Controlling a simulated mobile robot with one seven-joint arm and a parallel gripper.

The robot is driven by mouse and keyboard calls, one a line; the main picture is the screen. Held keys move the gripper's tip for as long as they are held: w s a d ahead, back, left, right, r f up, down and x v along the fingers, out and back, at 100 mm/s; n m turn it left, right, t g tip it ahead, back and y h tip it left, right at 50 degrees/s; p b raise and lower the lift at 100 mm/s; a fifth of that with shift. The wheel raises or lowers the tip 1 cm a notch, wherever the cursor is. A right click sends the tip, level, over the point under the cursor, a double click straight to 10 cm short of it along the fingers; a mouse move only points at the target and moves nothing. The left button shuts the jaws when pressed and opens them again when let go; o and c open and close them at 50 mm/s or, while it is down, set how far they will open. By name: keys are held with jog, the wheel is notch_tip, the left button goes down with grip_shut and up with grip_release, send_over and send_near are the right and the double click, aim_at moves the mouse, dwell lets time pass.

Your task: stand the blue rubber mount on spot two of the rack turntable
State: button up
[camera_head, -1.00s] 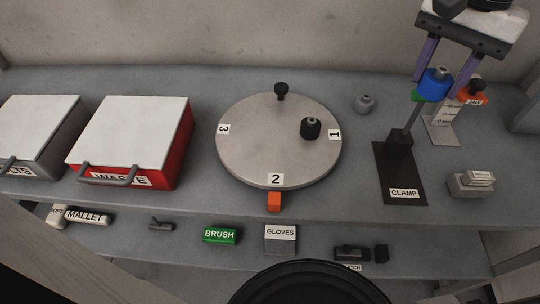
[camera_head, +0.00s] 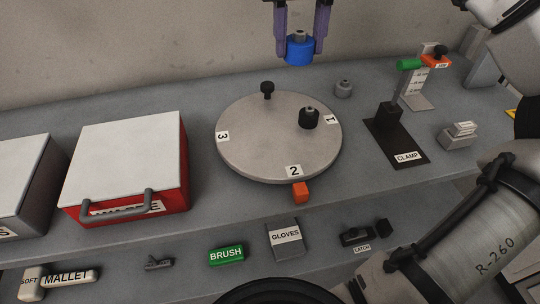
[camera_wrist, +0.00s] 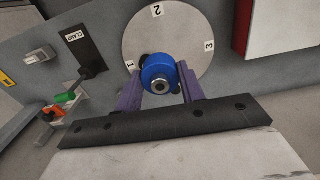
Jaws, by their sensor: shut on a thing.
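The blue rubber mount (camera_head: 299,51) is held upright between the purple fingers of my gripper (camera_head: 300,38), high above the back of the shelf in the head view. In the wrist view the mount (camera_wrist: 158,75) sits between the fingers (camera_wrist: 160,88), with the turntable behind it. The grey round turntable (camera_head: 255,150) bears labels 1, 2 and 3. Label two (camera_head: 293,171) is at its front edge, and the surface beside it is bare. A black mount (camera_head: 309,118) stands on the turntable near label 1. A black knob (camera_head: 267,88) rises at its back rim.
An orange block (camera_head: 300,192) sits at the turntable's front edge. The red waste box (camera_head: 128,175) is to the left.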

aim_at(287, 151)
jog(key=shift+s+a, duration=0.1)
jog(key=shift+a, duration=0.15)
jog(key=shift+a+f, duration=0.1)
jog(key=shift+f, duration=0.3)
notch_tip(287, 151, down, 19)
jog(key=shift+f+b, duration=0.1)
jog(key=shift+b, duration=0.45)
jog(key=shift+f, duration=0.1)
jog(key=o, duration=1)
notch_tip(287, 151, up, 12)
jog(key=shift+r, duration=0.15)
